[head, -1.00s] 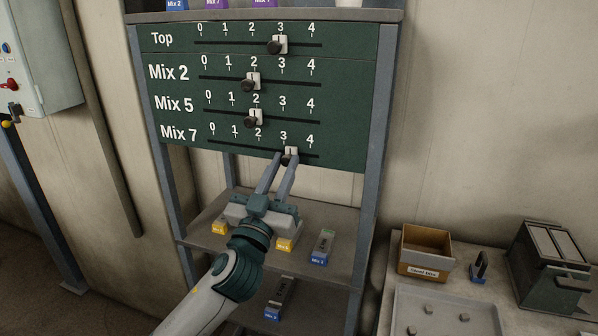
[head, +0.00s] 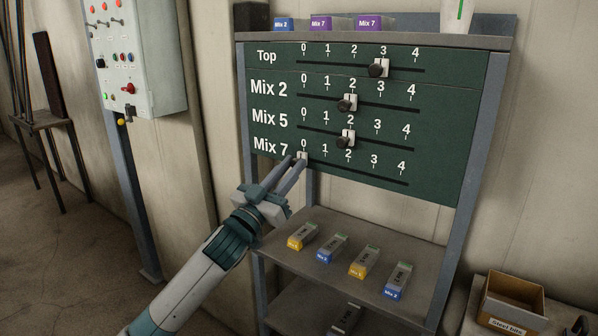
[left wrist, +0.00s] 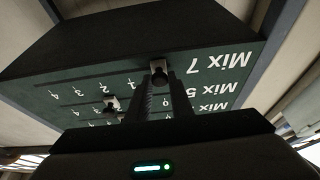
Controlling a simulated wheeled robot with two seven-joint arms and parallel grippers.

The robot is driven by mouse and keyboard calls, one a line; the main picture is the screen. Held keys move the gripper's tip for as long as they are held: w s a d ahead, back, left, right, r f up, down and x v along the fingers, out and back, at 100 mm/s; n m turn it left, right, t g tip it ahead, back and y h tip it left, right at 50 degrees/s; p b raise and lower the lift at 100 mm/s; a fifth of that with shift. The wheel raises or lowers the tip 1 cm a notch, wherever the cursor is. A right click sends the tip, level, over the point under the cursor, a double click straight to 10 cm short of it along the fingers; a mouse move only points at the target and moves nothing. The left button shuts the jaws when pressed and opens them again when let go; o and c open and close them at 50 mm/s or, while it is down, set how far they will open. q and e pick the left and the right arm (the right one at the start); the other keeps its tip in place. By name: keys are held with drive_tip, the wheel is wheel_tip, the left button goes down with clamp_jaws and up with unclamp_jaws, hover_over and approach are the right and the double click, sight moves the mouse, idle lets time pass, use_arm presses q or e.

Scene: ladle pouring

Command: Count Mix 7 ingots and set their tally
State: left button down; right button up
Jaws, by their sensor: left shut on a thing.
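The green tally board (head: 440,175) has four slider rows. The Mix 7 slider (head: 302,156) stands at about 0, at the left end of its track; its knob (left wrist: 158,67) shows between my fingertips in the left wrist view. My left gripper (head: 298,160) is shut on that knob. Two purple Mix 7 ingots (head: 320,24) (head: 368,24) stand on the top shelf above the board, beside a blue Mix 2 ingot (head: 284,24). My right gripper is not in view.
The Top slider (head: 378,68) stands at 3, the Mix 2 slider (head: 346,103) and Mix 5 slider (head: 345,139) at 2. Yellow and blue ingots lie on the middle shelf (head: 330,278); another lies below. A steel bits box (head: 512,305) is at lower right.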

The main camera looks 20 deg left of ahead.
use_arm(q)
drive_tip(key=shift+a+r, duration=0.1)
drive_tip(key=shift+a, duration=0.05)
drive_tip(key=c, duration=1.9)
unclamp_jaws()
drive_tip(key=o, duration=0.3)
drive_tip(key=shift+w, duration=0.1)
drive_tip(key=shift+a, duration=0.15)
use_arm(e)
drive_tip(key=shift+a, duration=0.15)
